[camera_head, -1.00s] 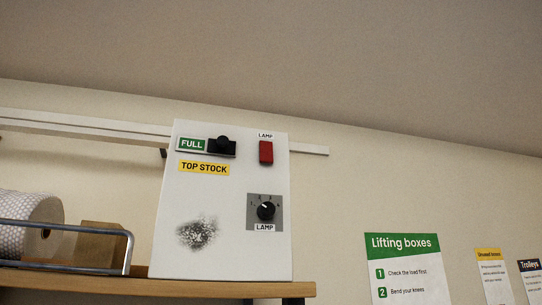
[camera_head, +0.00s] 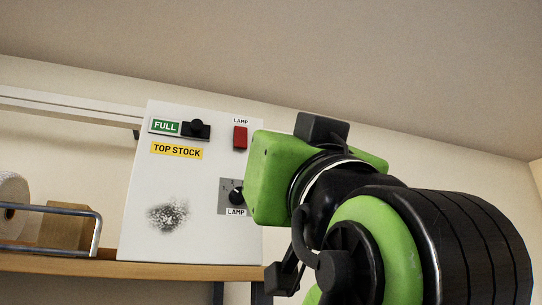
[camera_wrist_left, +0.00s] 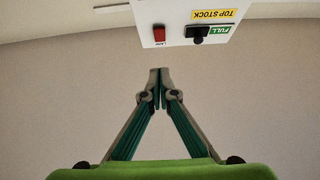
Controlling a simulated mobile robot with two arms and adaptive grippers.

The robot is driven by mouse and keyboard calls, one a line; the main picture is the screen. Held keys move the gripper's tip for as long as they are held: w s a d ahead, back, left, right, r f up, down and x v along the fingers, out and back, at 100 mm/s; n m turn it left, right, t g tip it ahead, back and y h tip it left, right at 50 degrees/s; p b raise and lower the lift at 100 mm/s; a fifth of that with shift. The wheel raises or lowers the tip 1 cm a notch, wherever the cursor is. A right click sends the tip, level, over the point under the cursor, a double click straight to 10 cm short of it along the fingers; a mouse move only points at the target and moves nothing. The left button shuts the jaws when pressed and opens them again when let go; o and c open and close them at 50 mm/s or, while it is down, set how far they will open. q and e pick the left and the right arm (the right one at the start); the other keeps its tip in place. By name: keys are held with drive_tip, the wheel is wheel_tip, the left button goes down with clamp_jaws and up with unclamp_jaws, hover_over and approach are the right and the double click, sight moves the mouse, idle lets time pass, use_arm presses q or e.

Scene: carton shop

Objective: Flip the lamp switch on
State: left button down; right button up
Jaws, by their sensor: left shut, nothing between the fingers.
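The red lamp switch (camera_head: 240,139), under a LAMP label, sits at the upper right of a white panel (camera_head: 190,215). I cannot tell which way it is set. A rotary knob (camera_head: 236,196), also labelled LAMP, is lower down and partly hidden by my arm. In the left wrist view, the panel appears upside down at the top, with the red switch (camera_wrist_left: 159,34) showing. My left gripper (camera_wrist_left: 160,70) is shut and empty, its fingertips appearing just below the switch in that picture. I see no contact. No fingertips show in the head view.
A black knob (camera_head: 197,130) beside the FULL label is left of the switch. The panel stands on a wooden shelf (camera_head: 180,270) with a metal rail (camera_head: 97,235), a carton (camera_head: 66,225) and a roll (camera_head: 12,200). My green and black arm fills the lower right.

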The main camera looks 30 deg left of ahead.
sight(241, 138)
use_arm(q)
drive_tip(key=shift+r, duration=0.1)
drive_tip(key=shift+r, duration=0.1)
drive_tip(key=p+x, duration=0.3)
drive_tip(key=x, duration=0.1)
drive_tip(key=f+p+x, duration=0.1)
drive_tip(key=p+x, duration=0.2)
drive_tip(key=x, duration=0.1)
drive_tip(key=a+p+x, duration=0.1)
drive_tip(key=p+x, duration=0.2)
drive_tip(key=x, duration=0.1)
drive_tip(key=shift+w+a+f, duration=0.1)
drive_tip(key=shift+w+f, duration=0.1)
drive_tip(key=shift+w, duration=0.15)
drive_tip(key=shift+w+a+f, duration=0.3)
drive_tip(key=shift+w+a, duration=0.1)
